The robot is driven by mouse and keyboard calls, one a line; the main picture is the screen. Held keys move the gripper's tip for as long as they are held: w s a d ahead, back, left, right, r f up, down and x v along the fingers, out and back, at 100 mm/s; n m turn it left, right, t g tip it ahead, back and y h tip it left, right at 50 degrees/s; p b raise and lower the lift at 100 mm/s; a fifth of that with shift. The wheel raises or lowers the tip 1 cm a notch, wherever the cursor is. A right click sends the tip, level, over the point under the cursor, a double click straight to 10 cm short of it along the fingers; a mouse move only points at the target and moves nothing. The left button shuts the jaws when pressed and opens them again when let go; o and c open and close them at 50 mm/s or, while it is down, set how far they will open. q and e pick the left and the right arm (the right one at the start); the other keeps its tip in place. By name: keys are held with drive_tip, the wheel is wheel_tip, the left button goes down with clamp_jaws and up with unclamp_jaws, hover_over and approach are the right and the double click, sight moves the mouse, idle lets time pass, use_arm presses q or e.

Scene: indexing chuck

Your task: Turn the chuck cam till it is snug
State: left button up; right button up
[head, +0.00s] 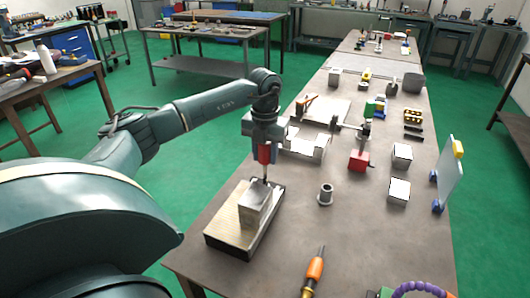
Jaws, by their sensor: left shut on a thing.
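A grey metal block (260,205), which looks like the chuck, sits on a flat base (222,232) with a pale speckled top and dark sides near the table's left front edge. My left gripper (265,150) is above it, pointing down and shut on a red-handled tool (265,154). The tool stands upright, and its thin shaft reaches down to the top of the block at its far end. The cam is too small to make out there; I cannot tell whether the tip is seated in it. My right gripper is not in view.
A grey flanged cylinder (325,196) stands right of the block. An orange-handled screwdriver (314,272) lies in front, left of a purple coil (418,288). A red block (360,161), metal blocks (399,191) and a clear upright panel (449,175) stand farther right. Bare table lies between.

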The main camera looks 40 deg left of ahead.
use_arm(q)
clamp_jaws()
drive_tip(key=shift+m, duration=1.7)
drive_tip(key=shift+m, duration=1.8)
drive_tip(key=shift+m, duration=0.5)
drive_tip(key=shift+r+p, duration=0.1)
drive_tip(key=shift+p, duration=0.2)
drive_tip(key=shift+n, duration=0.4)
